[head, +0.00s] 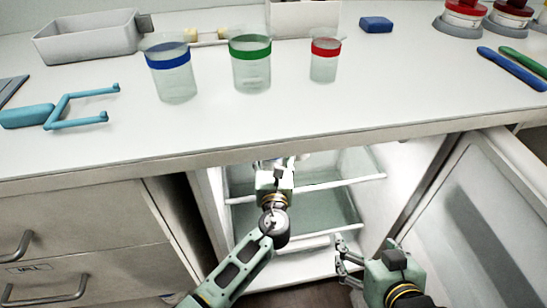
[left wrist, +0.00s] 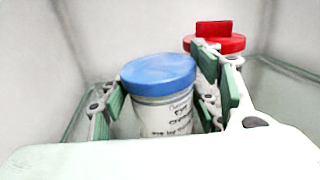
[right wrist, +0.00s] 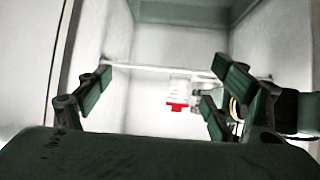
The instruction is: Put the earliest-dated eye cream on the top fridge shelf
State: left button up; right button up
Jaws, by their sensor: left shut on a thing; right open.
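A jar with a blue lid (left wrist: 160,76) and dark handwriting on its white label stands upright between the fingers of my left gripper (left wrist: 165,105), which is shut on it. The writing is too blurred to read as a date. In the head view my left gripper (head: 277,164) reaches into the open fridge at the upper glass shelf (head: 345,166); the counter edge hides most of the jar there. My right gripper (head: 342,256) is open and empty, low in front of the fridge opening; its fingers also show in the right wrist view (right wrist: 155,100).
A red-lidded container (left wrist: 215,42) stands behind the jar; it shows in the right wrist view (right wrist: 178,92). The fridge has a lower shelf (head: 335,212), and its door (head: 490,215) is open at right. Beakers with blue (head: 172,75), green (head: 250,68) and red (head: 324,62) bands stand on the counter.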

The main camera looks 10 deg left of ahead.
pick_arm(q)
jog(key=shift+f, duration=0.25)
pick_arm(e)
jog(key=shift+w+a+r+t, duration=0.3)
jog(key=shift+w+r+t, duration=0.2)
jog(key=shift+w+r, duration=0.25)
pick_arm(q)
jog(key=shift+f, duration=0.1)
pick_arm(e)
jog(key=shift+r, duration=0.2)
pick_arm(q)
jog(key=o, duration=1.3)
jog(key=s, duration=0.4)
jog(key=s+d+p, duration=0.1)
jog(key=s, duration=0.3)
jog(key=s+p, duration=0.1)
jog(key=s, duration=0.3)
jog(key=shift+d, duration=0.3)
pick_arm(e)
jog(key=s+d+f+g+h, duration=0.1)
jog(key=s+d+f+g, duration=0.2)
jog(key=s+f+g, duration=0.3)
jog(key=s+f, duration=0.1)
jog(key=s, duration=0.3)
jog(key=shift+d+f, duration=0.15)
jog(key=shift+d, duration=0.15)
